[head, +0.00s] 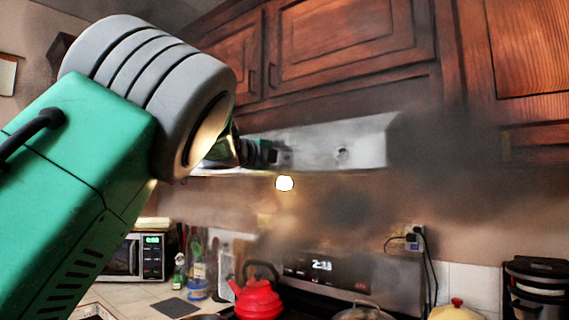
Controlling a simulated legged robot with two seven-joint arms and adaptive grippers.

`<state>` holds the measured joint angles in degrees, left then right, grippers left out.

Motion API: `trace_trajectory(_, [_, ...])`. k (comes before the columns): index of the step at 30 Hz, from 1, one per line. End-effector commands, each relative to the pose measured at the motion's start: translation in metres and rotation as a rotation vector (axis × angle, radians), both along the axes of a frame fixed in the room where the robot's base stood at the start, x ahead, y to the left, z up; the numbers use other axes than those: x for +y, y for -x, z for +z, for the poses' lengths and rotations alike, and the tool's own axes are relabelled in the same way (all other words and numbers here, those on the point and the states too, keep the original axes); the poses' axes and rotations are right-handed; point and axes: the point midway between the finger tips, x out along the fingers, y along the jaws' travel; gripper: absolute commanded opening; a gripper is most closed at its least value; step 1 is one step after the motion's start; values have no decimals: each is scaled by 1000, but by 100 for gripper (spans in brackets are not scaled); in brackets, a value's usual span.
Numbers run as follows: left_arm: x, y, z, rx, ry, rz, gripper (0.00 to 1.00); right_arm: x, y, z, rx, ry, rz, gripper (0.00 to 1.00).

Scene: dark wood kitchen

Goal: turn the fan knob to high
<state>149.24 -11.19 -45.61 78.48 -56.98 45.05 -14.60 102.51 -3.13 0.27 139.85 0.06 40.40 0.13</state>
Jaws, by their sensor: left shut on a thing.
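The range hood (372,143) is a pale metal box under the wooden cabinets. My left arm comes in from the left, and my left gripper (272,154) is at the left part of the hood's front. It is shut on what looks like the fan knob, which its fingers hide almost wholly, so I cannot read the knob's setting. Another small round knob (342,155) shows uncovered further right on the hood front. My right gripper is not in view.
Below the hood stand a stove with a lit clock panel (322,266), a red kettle (258,299) and a pot lid (362,312). A microwave (140,257) and bottles (198,275) are at left. Dark smoke blurs the right side. Wooden cabinets (345,45) hang directly above.

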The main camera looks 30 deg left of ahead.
Motion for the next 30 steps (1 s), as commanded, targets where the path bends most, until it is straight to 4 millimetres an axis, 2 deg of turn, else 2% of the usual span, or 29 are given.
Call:
trace_trajectory(1, [0,-2,-11,16,-10,-1,1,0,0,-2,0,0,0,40])
trace_trajectory(17, [-1,-2,-10,14,-33,-4,1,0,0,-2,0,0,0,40])
trace_trajectory(18, [-1,-2,-10,14,-33,-4,37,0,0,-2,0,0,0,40])
trace_trajectory(19, [-1,-2,-10,14,-33,-4,47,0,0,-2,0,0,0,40])
trace_trajectory(30, [0,3,-3,3,-32,-2,49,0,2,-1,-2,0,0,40])
